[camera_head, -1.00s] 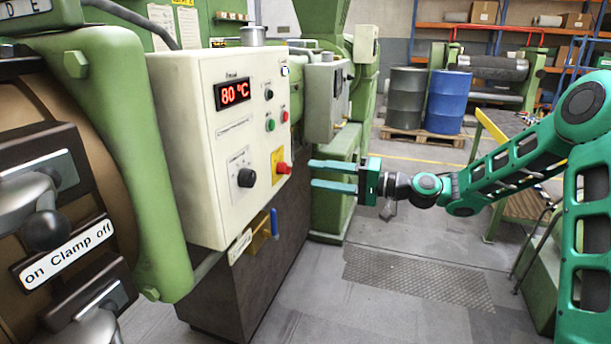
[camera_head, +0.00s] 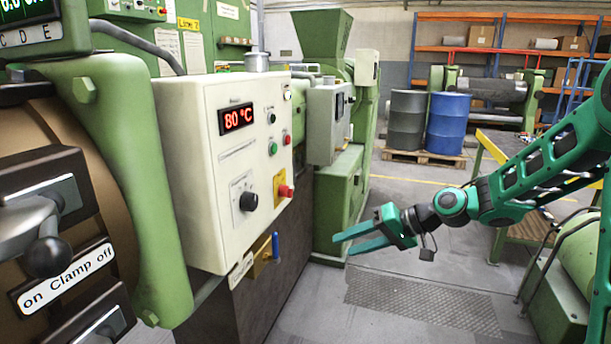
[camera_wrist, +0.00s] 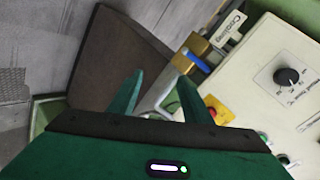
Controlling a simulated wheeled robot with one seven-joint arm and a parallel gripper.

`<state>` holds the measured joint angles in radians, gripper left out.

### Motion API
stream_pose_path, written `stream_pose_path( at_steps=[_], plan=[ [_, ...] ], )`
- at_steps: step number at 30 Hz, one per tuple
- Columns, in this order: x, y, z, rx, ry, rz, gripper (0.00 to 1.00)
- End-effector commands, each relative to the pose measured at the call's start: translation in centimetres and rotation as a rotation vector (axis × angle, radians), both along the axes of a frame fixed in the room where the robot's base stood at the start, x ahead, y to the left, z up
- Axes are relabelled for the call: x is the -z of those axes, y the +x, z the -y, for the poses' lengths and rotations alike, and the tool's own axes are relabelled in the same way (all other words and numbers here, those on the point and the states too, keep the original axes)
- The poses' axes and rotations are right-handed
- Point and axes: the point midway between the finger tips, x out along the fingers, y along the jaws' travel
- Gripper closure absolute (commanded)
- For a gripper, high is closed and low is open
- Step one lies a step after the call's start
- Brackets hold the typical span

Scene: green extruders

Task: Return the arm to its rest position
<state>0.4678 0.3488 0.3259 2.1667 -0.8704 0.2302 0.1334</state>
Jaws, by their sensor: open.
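My gripper (camera_head: 347,244) is green with two long flat fingers. In the head view it is in free air to the right of the cream control box (camera_head: 225,170), fingers pointing left and slightly down. The fingers are apart with nothing between them. My green arm (camera_head: 535,170) reaches in from the right. In the wrist view my gripper (camera_wrist: 162,92) has its fingers spread, and the control box (camera_wrist: 265,75) lies beyond them at the right, with a black knob (camera_wrist: 286,77) and a red button on a yellow plate (camera_wrist: 218,110).
A blue-handled brass valve (camera_head: 264,254) sits below the control box. Blue (camera_head: 448,124) and grey (camera_head: 407,120) drums stand on a pallet behind. A yellow-edged table (camera_head: 510,150) and a green machine (camera_head: 570,270) are at the right. The floor (camera_head: 400,270) below my gripper is clear.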

Motion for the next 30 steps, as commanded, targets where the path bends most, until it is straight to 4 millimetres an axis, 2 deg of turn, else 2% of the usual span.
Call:
stream_pose_path(
  at_steps=[3,8,14,18,21,24,27,30],
  plan=[
    [1.5,-2.8,4.2,0.033,-0.197,-0.042,0.55],
    [2.4,-7.2,10.6,0.104,-0.419,-0.125,0.55],
    [1.7,-14.3,18.3,0.230,-0.626,-0.252,0.55],
    [0.8,-20.3,22.8,0.332,-0.718,-0.356,0.55],
    [0.1,-25.0,25.3,0.409,-0.754,-0.437,0.55],
    [-0.3,-29.5,26.9,0.475,-0.767,-0.515,0.55],
    [-0.4,-33.0,27.8,0.527,-0.764,-0.580,0.55],
    [-0.5,-35.3,28.2,0.561,-0.756,-0.623,0.55]
  ],
)
